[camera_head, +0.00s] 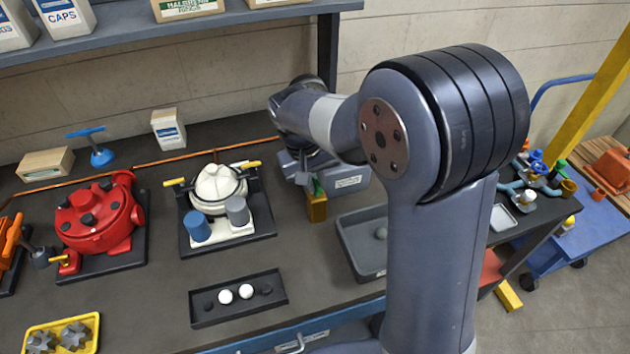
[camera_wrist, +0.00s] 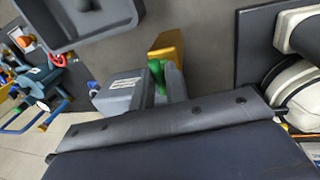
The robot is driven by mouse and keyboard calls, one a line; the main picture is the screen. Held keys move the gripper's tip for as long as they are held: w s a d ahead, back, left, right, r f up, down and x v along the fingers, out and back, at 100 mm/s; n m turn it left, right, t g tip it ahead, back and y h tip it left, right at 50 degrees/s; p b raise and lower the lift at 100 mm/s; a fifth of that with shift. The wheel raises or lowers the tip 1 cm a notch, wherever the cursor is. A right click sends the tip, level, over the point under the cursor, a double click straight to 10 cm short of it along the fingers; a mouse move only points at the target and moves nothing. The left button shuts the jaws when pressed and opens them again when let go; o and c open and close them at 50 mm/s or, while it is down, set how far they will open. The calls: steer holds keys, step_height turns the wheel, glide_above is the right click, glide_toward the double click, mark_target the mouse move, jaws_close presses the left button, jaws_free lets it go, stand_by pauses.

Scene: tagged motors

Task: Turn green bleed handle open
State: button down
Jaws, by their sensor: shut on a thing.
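The green handle (camera_wrist: 157,72) shows in the wrist view between the fingers of my gripper (camera_wrist: 161,88), beside a brass-coloured block (camera_wrist: 166,46). My gripper is shut on the handle. In the head view, a small bit of the green handle (camera_head: 317,187) shows just above the brass-coloured block (camera_head: 317,207), under my gripper (camera_head: 308,184). The fingers and wrist hide most of the handle, so its exact angle cannot be told.
A grey tray (camera_head: 357,262) lies to the front right. A white motor on a dark plate (camera_head: 260,222) stands left of my gripper, and a red motor (camera_head: 98,215) farther left. A dark tray (camera_head: 215,312) lies in front. A shelf (camera_head: 200,30) hangs above the back.

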stand_by(0.5)
steer(key=c, duration=1.4)
jaws_free()
steer(key=shift+c, duration=0.2)
step_height(320, 180, up, 11)
steer(key=a, duration=0.2)
steer(key=shift+s+f+b, duration=0.2)
steer(key=shift+s+b, duration=0.1)
steer(key=shift+b, duration=0.15)
steer(key=f, duration=0.3)
steer(key=d+f, duration=0.1)
steer(key=f, duration=0.3)
steer(key=d+f+p, duration=0.1)
steer(key=f, duration=0.2)
steer(key=shift+w+f, duration=0.3)
steer(key=shift+f, duration=0.1)
steer(key=shift+r, duration=0.1)
